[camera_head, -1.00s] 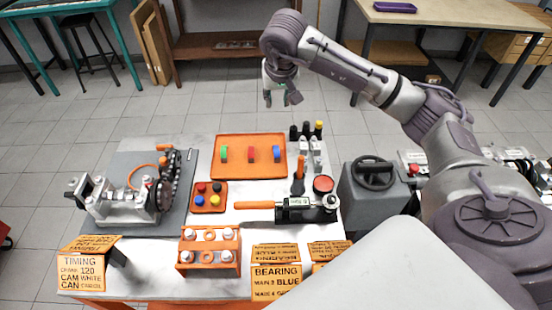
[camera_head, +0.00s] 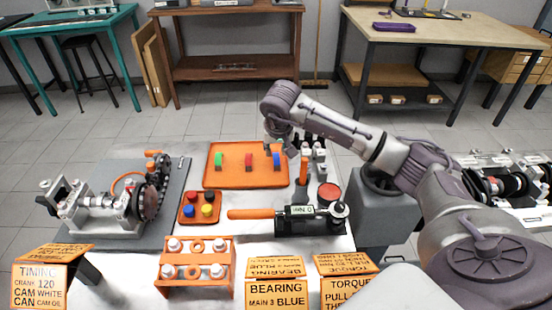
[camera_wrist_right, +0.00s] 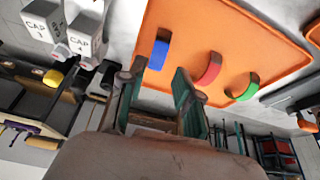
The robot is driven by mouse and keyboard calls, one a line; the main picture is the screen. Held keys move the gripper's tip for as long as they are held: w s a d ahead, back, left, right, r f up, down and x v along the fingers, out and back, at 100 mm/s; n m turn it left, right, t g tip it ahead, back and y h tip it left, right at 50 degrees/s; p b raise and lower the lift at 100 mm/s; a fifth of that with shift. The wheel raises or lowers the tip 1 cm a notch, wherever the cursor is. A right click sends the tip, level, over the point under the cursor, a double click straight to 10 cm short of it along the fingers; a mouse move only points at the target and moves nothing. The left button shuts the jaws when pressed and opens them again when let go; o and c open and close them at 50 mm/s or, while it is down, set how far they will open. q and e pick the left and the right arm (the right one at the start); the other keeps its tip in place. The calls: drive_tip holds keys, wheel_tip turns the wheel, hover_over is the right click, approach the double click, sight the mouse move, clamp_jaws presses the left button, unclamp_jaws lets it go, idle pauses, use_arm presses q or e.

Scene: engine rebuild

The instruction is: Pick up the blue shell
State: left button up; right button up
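The blue shell (camera_head: 276,159) is a small curved piece standing at the right end of the orange tray (camera_head: 222,181). It also shows in the right wrist view (camera_wrist_right: 158,54), just beyond my fingertips. A red shell (camera_head: 248,160) and a green shell (camera_head: 218,159) stand left of it on the same tray. My right gripper (camera_wrist_right: 158,78) is open and empty, with its fingers spread toward the blue shell. In the head view the right gripper (camera_head: 280,144) is over the tray's right end, partly hidden by its own wrist. My left gripper is not in view.
White caps marked CAP (camera_wrist_right: 84,36) and several dark bottles stand close to the tray's right side. A torque wrench (camera_head: 255,214) lies in front of the tray. A small tray of coloured buttons (camera_head: 200,207) and a crank assembly (camera_head: 100,205) are at left.

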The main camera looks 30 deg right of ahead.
sight(276, 155)
drive_tip(key=shift+w+d+p+x, duration=0.15)
drive_tip(key=shift+p+x, duration=0.15)
drive_tip(key=shift+x, duration=1.3)
drive_tip(key=shift+w+d+p+x, duration=0.15)
drive_tip(key=shift+p+x, duration=0.1)
drive_tip(key=shift+x, duration=1.3)
drive_tip(key=shift+r, duration=0.2)
clamp_jaws()
